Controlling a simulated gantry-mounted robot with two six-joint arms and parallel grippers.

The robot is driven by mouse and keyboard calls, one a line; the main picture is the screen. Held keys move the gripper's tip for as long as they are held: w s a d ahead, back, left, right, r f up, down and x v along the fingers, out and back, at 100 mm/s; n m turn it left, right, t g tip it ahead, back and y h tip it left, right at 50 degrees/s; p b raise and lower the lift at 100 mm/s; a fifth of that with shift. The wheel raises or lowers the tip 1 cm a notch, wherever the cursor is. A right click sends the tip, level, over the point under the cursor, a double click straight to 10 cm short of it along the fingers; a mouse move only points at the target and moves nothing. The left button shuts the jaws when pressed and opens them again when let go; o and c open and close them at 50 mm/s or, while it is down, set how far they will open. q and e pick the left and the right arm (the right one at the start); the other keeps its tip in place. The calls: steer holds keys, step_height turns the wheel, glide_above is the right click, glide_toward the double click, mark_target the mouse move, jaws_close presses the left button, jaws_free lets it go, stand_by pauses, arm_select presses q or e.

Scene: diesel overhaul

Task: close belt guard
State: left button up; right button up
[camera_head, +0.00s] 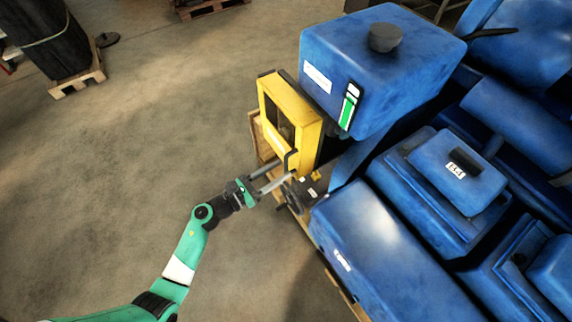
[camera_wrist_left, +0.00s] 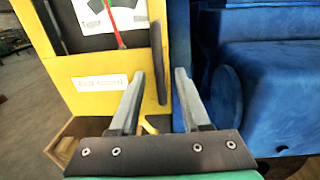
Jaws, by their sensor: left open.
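The yellow belt guard (camera_head: 275,100) stands at the near left side of the blue engine, with a dark opening in its face. A dark upright handle (camera_head: 290,162) is at its lower right edge. In the left wrist view, the guard's yellow panel (camera_wrist_left: 85,68) fills the left and middle, and the dark handle (camera_wrist_left: 157,50) shows between the fingertips. My left gripper (camera_head: 286,168) is open, its two fingers pointing at the handle; it also shows in the left wrist view (camera_wrist_left: 164,72). I cannot tell whether either finger touches the handle. My right gripper is not in view.
The blue engine tank (camera_head: 345,55) rises behind the guard, and blue engine covers (camera_head: 370,255) fill the right. A dark round wheel (camera_head: 292,198) sits just below the gripper. A wooden pallet edge (camera_head: 340,288) runs under the engine.

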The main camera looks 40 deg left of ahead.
arm_select(q)
steer(key=s+a, duration=0.1)
steer(key=s, duration=0.7)
steer(key=shift+a, duration=0.25)
steer(key=shift+w, duration=0.1)
